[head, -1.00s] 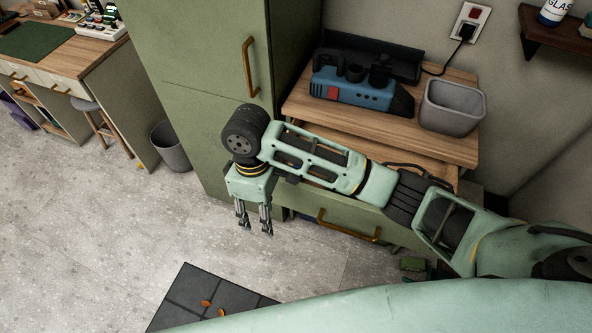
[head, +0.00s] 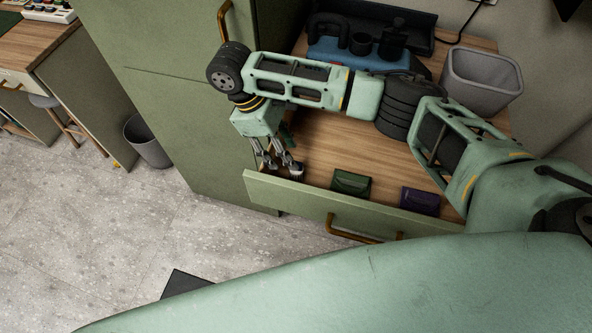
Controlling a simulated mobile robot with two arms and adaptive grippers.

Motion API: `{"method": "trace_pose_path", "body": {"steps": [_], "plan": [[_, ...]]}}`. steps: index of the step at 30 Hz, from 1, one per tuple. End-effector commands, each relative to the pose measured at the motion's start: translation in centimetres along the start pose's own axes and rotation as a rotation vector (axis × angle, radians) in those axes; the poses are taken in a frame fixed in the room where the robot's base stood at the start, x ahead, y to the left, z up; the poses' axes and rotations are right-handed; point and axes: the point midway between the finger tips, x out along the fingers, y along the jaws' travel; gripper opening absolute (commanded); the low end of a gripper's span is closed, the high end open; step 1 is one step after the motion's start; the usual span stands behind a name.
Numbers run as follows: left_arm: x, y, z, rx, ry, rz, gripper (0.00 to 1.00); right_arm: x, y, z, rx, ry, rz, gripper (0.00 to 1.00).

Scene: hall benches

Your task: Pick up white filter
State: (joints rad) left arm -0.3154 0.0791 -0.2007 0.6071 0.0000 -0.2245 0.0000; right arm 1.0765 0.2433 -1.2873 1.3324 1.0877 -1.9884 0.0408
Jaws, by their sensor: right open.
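A small object with a pale, whitish top and a dark purplish side (head: 298,170) sits in the open drawer, near its left front corner; it may be the white filter. My right gripper (head: 282,168) points down over that corner, open, with its fingertips right at the object. The fingers partly hide it, and I cannot tell whether they touch it. My left gripper is not in view.
The open drawer (head: 330,208) has a green front; a green pouch (head: 351,184) and a purple pouch (head: 420,201) lie in it. Above stand a blue machine (head: 335,56) and a grey bin (head: 481,82). A tall green cabinet (head: 180,90) is left; a wastebasket (head: 147,141) stands on open floor.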

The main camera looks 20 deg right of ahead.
Motion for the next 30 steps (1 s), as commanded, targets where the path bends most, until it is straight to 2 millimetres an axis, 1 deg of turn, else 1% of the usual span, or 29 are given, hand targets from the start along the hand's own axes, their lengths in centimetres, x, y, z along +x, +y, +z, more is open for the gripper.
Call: {"method": "trace_pose_path", "body": {"steps": [2,5,8,12,14,18,25,30], "plan": [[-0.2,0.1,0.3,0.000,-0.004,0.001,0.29,0.7,0.1,0.1,0.002,0.000,0.001,0.43],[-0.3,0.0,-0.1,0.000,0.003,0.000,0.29,1.3,0.1,0.1,0.001,0.000,0.001,0.43],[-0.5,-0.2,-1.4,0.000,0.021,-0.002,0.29,2.2,-0.1,0.2,0.000,-0.001,0.001,0.43],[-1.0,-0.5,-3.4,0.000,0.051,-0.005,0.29,4.4,-0.2,0.5,0.001,-0.002,0.001,0.43],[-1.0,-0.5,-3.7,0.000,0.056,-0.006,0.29,5.3,-0.2,0.4,0.000,-0.001,0.001,0.43],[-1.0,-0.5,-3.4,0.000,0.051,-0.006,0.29,6.4,-0.2,0.4,0.001,0.000,0.003,0.43],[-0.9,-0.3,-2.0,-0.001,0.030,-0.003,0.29,6.5,-0.2,0.4,0.000,0.001,0.003,0.43],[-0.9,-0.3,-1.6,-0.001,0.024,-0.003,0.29,6.5,-0.2,0.4,0.000,0.001,0.003,0.28]]}}
